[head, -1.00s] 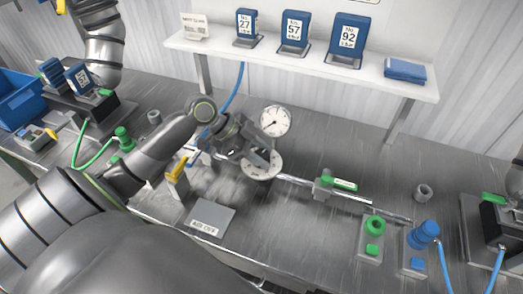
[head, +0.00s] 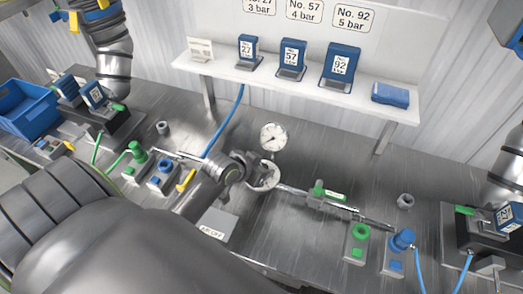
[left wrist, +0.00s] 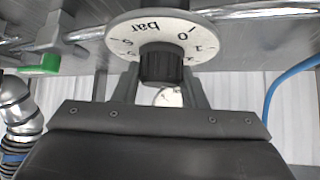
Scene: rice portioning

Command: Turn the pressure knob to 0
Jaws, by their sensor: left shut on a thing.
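The pressure knob is a dark ribbed knob (left wrist: 161,64) in the middle of a white round scale plate (left wrist: 125,35) marked "bar" with numbers, in the left wrist view. The 0 on the plate stands upper right of the knob. My left gripper (left wrist: 161,78) has a finger on each side of the knob and is shut on it. In the head view the scale plate (head: 266,183) shows beside my left gripper (head: 252,172), which hides the knob. A round white gauge (head: 272,137) with a dark needle stands just behind. My right gripper is not in view.
A metal pipe (head: 292,190) runs right from the scale plate to a green-handled valve (head: 326,193). Green (head: 361,232) and blue (head: 402,240) fittings stand at the right. A yellow handle (head: 187,180) is close left of my wrist. A white shelf (head: 300,83) with blue numbered blocks is behind.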

